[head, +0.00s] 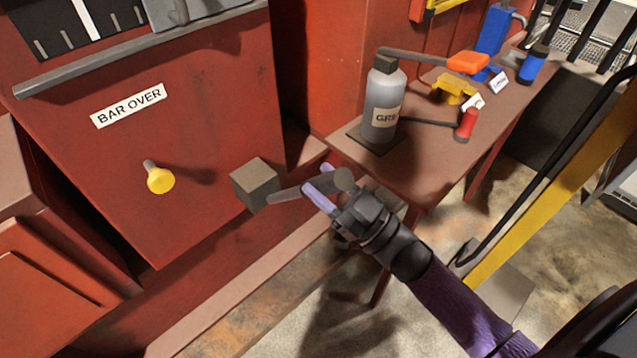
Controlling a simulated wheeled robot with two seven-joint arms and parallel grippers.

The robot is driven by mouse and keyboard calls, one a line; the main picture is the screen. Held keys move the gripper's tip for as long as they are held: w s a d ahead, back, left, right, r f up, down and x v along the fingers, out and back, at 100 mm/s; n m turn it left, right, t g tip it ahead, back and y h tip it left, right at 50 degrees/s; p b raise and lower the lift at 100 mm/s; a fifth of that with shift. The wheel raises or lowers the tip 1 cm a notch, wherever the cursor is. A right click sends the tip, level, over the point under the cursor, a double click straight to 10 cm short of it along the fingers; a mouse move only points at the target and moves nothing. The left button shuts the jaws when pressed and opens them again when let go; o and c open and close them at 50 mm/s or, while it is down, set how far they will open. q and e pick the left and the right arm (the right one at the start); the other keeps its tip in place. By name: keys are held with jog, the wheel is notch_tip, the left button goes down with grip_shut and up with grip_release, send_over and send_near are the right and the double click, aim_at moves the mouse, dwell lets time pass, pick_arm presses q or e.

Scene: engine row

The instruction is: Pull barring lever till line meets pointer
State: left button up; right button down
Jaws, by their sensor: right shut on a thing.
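The barring lever (290,192) is a short grey bar coming out of a square grey block (255,184) on the red engine casing. It ends in a round grey knob (344,179). My right gripper (320,194), with pale purple fingers, is shut on the lever near its knob end. A dark panel with white lines (55,32) is at the top left, cut off by the picture edge. I cannot tell which of its marks is the line or the pointer. My left gripper is not in view.
A "BAR OVER" label (128,106) and a yellow knob (160,180) are on the casing. A red-brown bench (432,170) to the right bears a grey bottle (383,105), a red-handled tool (466,124) and a blue can (533,64). A yellow post (560,200) stands at right.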

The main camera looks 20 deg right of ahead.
jog(key=c, duration=0.6)
grip_release()
jog(key=shift+d+f, duration=0.1)
jog(key=shift+f, duration=0.05)
jog(key=shift+c, duration=0.2)
jog(key=o, duration=0.4)
jog(key=shift+d+f, duration=0.1)
jog(key=shift+d, duration=0.1)
jog(key=v, duration=0.9)
jog(key=shift+s+d, duration=0.2)
jog(key=shift+s, duration=0.2)
